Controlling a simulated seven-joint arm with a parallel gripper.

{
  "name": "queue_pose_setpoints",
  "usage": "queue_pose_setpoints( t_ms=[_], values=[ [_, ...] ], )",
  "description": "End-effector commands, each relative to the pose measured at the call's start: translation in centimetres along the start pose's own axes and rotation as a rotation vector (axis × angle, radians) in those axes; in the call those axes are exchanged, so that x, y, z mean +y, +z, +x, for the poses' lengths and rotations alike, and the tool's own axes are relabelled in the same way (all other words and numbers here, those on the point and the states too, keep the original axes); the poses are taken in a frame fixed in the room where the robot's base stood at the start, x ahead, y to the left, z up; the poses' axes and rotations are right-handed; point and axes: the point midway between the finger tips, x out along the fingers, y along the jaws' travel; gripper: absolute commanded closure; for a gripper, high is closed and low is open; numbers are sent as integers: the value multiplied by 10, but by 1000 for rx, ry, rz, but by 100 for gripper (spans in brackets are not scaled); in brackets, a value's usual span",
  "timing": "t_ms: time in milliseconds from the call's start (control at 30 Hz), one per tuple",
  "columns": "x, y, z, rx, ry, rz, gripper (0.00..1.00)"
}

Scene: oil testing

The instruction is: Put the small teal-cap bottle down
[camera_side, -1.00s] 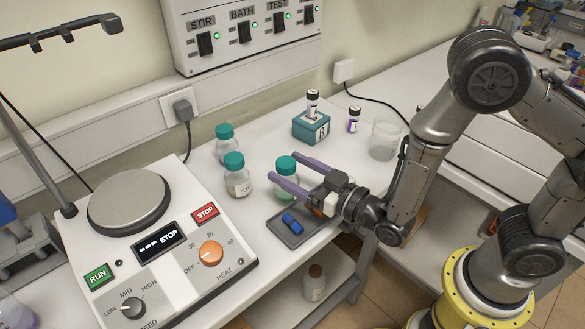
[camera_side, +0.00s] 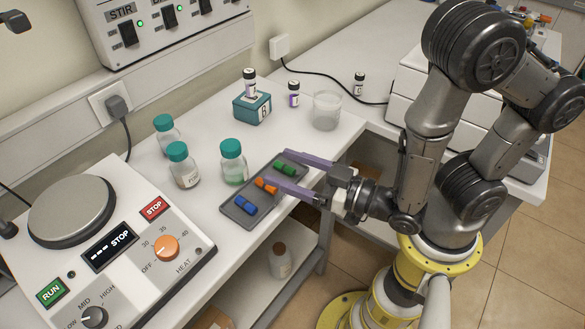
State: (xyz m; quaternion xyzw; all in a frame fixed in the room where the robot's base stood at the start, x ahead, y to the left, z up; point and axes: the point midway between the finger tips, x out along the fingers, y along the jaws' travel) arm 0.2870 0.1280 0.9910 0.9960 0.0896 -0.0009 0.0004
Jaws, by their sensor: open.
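Three teal-cap bottles stand upright on the bench: one at the back (camera_side: 167,134), one with a label (camera_side: 184,170), and one with pale green contents (camera_side: 233,168). The last stands nearest my gripper, and I cannot tell which is the small one by size alone. My gripper (camera_side: 276,172) is open, with two long purple fingers pointing left above the grey tray (camera_side: 228,211). Nothing is held between the fingers. The fingertips are to the right of the green-content bottle and apart from it.
The tray holds blue (camera_side: 246,205), orange (camera_side: 266,186) and green (camera_side: 285,169) pieces. A teal block (camera_side: 252,110) holds a vial. A purple-label vial (camera_side: 294,95) and clear beaker (camera_side: 327,112) stand behind. The hotplate (camera_side: 110,245) fills the left front. A brown-cap bottle (camera_side: 280,262) sits on the lower shelf.

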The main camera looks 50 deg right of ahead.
Motion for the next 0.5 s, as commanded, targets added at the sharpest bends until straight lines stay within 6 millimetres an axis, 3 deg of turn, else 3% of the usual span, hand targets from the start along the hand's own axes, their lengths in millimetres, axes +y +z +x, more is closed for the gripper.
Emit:
queue_pose_setpoints(
  t_ms=[300, 500],
  values=[
    [1, 0, -9, -2, 1, 2, 20],
    [2, 2, 8, -104, 33, 83, 20]
  ],
)
